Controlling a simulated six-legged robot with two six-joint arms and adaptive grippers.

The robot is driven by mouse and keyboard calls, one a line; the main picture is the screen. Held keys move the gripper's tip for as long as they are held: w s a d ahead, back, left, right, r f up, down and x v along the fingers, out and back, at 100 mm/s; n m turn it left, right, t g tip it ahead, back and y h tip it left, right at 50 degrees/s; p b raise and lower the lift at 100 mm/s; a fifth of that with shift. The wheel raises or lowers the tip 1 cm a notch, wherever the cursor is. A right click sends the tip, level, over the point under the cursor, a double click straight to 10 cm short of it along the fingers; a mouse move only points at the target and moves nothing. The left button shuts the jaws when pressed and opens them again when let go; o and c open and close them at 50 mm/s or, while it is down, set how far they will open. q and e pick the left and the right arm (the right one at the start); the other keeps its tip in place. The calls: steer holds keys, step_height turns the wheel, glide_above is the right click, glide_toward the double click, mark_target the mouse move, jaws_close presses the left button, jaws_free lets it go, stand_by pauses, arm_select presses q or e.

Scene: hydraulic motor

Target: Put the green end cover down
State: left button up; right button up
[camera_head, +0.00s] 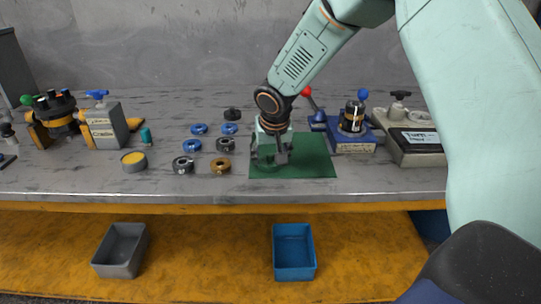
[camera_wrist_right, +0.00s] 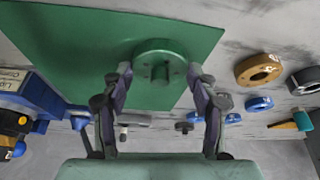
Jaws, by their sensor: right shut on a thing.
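The green end cover (camera_wrist_right: 160,52) is a round green disc with a central boss, seen in the right wrist view between my right gripper's fingertips. My right gripper (camera_wrist_right: 160,75) is shut on it. In the head view my right gripper (camera_head: 271,155) points down over the left part of the green mat (camera_head: 316,164), and the cover is mostly hidden by the fingers. The cover is at or just above the mat; I cannot tell whether it touches. My left gripper is not in view.
Left of the mat are blue rings (camera_head: 192,145), dark rings (camera_head: 183,164) and a bronze ring (camera_head: 221,166). A blue fixture (camera_head: 352,142) and a grey box (camera_head: 412,150) stand to the right. The mat's right part is clear. Bins (camera_head: 293,252) (camera_head: 121,250) sit on the lower shelf.

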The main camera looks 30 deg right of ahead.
steer(key=o, duration=1)
steer(key=shift+f, duration=0.1)
steer(key=o, duration=0.3)
steer(key=shift+s+a, duration=0.1)
steer(key=shift+o, duration=0.6)
steer(key=shift+r, duration=0.4)
steer(key=p+v, duration=0.2)
steer(key=v, duration=0.9)
steer(key=shift+s+r+p, duration=0.25)
steer(key=shift+p, duration=0.15)
steer(key=shift+c, duration=0.3)
